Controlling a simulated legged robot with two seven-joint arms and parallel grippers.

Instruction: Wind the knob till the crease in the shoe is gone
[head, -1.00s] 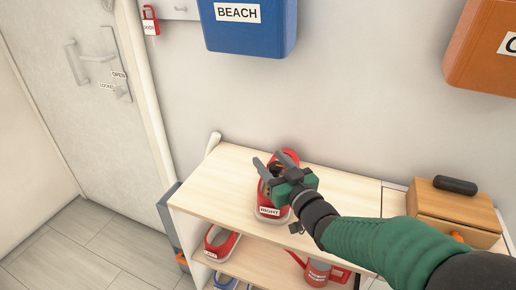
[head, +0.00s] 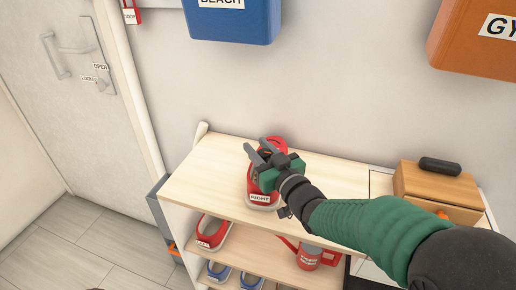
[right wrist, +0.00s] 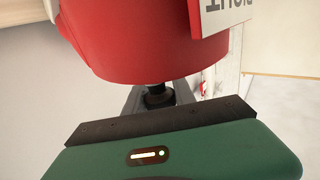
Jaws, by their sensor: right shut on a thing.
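A red shoe (head: 265,200) labelled RIGHT stands on the pale wooden shelf top, partly hidden behind my right gripper (head: 257,149). In the right wrist view the red shoe (right wrist: 150,45) fills the top, its white label upside down. A dark knob stem (right wrist: 158,94) sticks out of the red end, between the gripper's fingers. My right gripper is shut on this knob; the exact contact is mostly hidden. No crease can be made out from these views. My left gripper is not in view.
Another red shoe (head: 213,232), blue shoes (head: 219,271) and a red watering can (head: 308,256) sit on lower shelves. A wooden box (head: 438,185) with a dark object on top stands right. Blue (head: 232,25) and orange (head: 475,50) bins hang above. The shelf top (head: 203,178) left of the shoe is clear.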

